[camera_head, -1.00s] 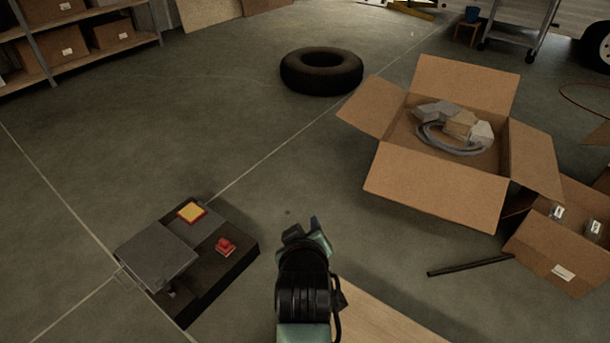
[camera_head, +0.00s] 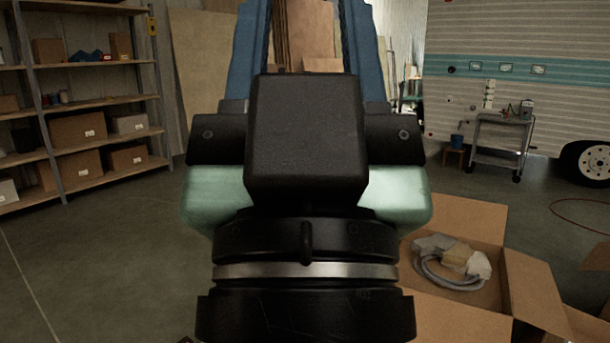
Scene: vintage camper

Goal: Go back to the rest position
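My gripper (camera_head: 308,15) fills the middle of the head view, close to the camera and pointing up. Its two blue fingers stand well apart, with only background boards seen between them. The fingertips run out past the top edge. The black and pale green wrist below hides much of the floor and the room's centre.
An open cardboard box (camera_head: 468,212) with a grey hose and blocks stands at lower right. Shelves (camera_head: 100,137) with boxes line the left wall. A grey cart (camera_head: 500,142) and the camper (camera_head: 540,80) are at back right. Floor at left is clear.

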